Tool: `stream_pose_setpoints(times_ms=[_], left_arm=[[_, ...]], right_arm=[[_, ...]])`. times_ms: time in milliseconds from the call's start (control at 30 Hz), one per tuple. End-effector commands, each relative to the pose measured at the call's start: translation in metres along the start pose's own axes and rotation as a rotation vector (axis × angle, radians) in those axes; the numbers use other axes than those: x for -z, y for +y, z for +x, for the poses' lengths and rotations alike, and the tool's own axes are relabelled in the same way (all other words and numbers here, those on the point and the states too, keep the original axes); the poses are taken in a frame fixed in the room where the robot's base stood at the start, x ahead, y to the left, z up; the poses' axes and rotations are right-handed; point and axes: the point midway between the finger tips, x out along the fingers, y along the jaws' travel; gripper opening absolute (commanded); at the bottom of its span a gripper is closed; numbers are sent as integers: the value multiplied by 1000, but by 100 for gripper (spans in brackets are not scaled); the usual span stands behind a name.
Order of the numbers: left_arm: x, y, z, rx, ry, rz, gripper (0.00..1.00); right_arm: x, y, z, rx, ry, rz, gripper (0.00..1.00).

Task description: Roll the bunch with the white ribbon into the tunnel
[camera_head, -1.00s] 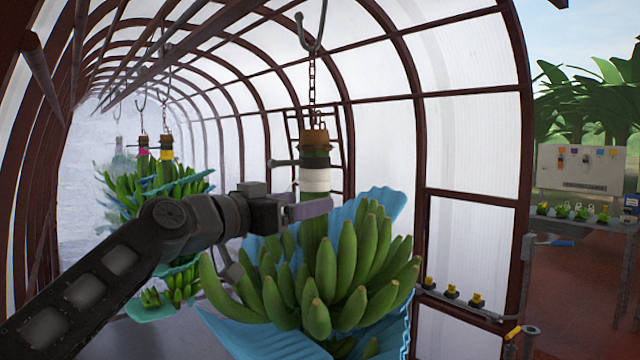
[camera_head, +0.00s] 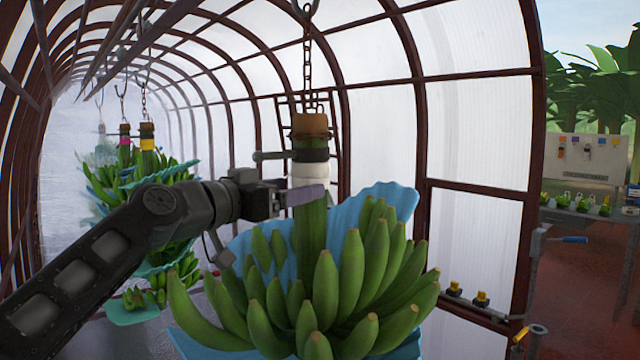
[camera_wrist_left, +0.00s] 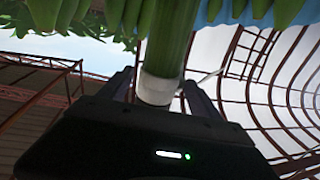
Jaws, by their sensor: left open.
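The bunch with the white ribbon (camera_head: 312,176) is a large green banana bunch (camera_head: 345,285) with blue sheeting, hanging upright from a chain and hook. A black band sits just above the ribbon on its stem. Contact cannot be told. The tunnel (camera_head: 470,125) has dark arches and translucent walls, with mist at its far left end. My right gripper is out of view.
Two more bunches hang further in at the left, one with a yellow ribbon (camera_head: 147,144), one with a pink ribbon (camera_head: 124,140). A panel (camera_head: 590,158) and a bench with small items stand outside at the right.

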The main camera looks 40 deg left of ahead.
Motion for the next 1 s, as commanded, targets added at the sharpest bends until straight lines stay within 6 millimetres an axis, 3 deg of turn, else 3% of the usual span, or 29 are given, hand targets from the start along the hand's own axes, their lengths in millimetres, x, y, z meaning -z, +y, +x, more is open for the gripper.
stream_pose_setpoints(times_ms=[167,600,1000], left_arm=[[1,2,11,-4,-2,-1,73],[2,1,71,-4,1,-1,73],[0,0,78,-1,1,0,73]], right_arm=[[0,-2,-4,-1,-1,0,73],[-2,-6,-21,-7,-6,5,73],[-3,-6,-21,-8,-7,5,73]])
